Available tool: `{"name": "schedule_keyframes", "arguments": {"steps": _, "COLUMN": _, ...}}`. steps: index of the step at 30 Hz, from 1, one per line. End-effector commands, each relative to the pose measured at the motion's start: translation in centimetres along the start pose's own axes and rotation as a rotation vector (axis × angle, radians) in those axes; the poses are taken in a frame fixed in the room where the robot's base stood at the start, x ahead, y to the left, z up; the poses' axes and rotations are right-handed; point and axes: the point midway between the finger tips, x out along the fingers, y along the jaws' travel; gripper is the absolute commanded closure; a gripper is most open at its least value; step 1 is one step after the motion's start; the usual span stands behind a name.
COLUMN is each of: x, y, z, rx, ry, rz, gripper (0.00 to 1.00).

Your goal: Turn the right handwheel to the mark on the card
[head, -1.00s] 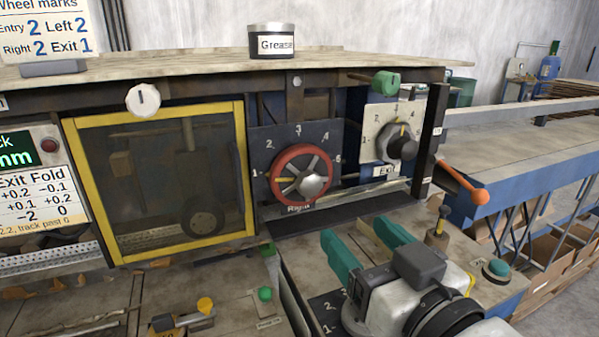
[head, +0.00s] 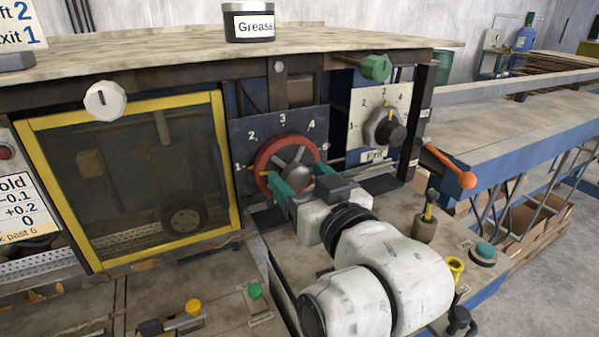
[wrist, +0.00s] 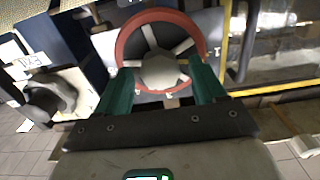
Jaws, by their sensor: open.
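The right handwheel (head: 268,152) has a red rim, grey spokes and a grey hub, on a dark plate (head: 240,128) numbered 1 to 5. A yellow mark shows at its left side, near the 1. My gripper (head: 300,180) is open at the wheel's front, with its teal fingers on either side of the hub. In the wrist view the wheel (wrist: 131,31) fills the top middle, and the fingers of my gripper (wrist: 161,74) flank the hub; contact cannot be told.
The exit handwheel (head: 380,130) stands on a pale plate to the right. A green knob (head: 376,68) and an orange-tipped lever (head: 467,180) stick out nearby. A yellow-framed window (head: 130,180) is to the left. A grease tin (head: 249,22) sits on top.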

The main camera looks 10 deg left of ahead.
Motion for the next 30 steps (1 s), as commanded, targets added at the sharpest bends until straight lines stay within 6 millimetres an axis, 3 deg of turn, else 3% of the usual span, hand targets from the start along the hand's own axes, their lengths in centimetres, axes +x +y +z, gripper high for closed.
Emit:
{"name": "schedule_keyframes", "arguments": {"steps": 12, "x": 0.92, "y": -0.04, "z": 0.06, "rx": 0.000, "ry": -0.001, "rz": -0.001, "gripper": 0.30}}
{"name": "schedule_keyframes", "arguments": {"steps": 30, "x": 0.89, "y": -0.03, "z": 0.06, "rx": 0.000, "ry": -0.001, "rz": -0.001, "gripper": 0.86}}
